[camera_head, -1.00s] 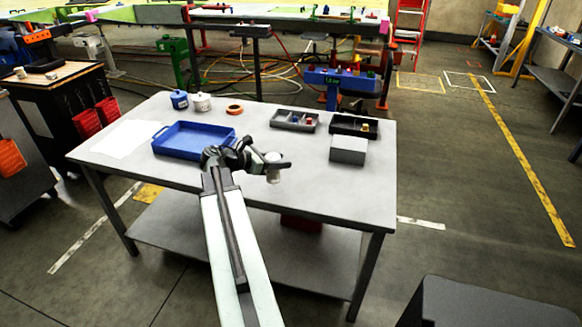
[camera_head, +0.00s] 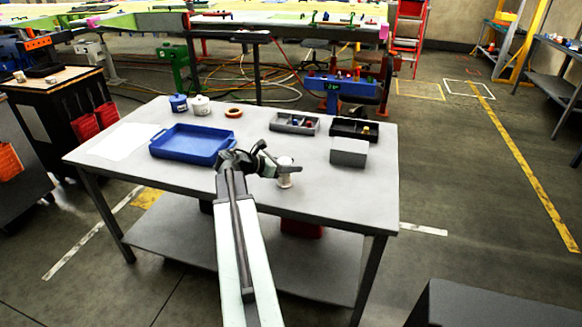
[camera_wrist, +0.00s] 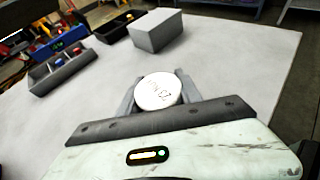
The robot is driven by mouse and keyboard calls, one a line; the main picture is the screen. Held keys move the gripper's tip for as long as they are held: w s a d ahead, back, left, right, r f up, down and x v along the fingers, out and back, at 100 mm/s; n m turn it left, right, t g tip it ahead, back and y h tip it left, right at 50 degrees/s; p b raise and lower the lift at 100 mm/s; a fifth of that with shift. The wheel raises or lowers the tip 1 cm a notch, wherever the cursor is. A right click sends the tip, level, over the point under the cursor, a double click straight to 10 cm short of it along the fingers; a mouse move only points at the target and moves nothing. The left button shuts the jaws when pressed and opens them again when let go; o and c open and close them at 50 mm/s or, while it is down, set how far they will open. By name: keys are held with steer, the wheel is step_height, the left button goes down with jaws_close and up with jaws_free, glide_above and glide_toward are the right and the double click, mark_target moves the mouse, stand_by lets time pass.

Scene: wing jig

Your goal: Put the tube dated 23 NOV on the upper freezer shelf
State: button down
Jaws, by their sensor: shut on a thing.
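My gripper (camera_head: 287,169) is over the front middle of the grey worktable. It is shut on a small pale tube (camera_head: 285,181), which is upright. In the wrist view the tube's round white cap (camera_wrist: 158,91) sits between the two grey fingers of my gripper (camera_wrist: 157,94). The dark print on the cap is upside down and appears to read 23 NOV. I cannot tell whether the tube's bottom touches the table. I see no freezer shelf in these views.
The worktable (camera_head: 235,195) carries a blue tray (camera_head: 192,142), two small pots, an orange ring (camera_head: 234,112), two divided bins (camera_head: 295,123) and a grey box (camera_head: 349,152). A dark block (camera_head: 470,305) stands at the lower right. Open floor lies right of the table.

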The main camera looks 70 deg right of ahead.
steer(key=c, duration=0.8)
jaws_free()
steer(key=shift+f, duration=0.15)
steer(key=p+v, duration=0.2)
steer(key=v, duration=0.5)
steer(key=shift+w+a+p, duration=0.3)
steer(key=shift+a, duration=0.05)
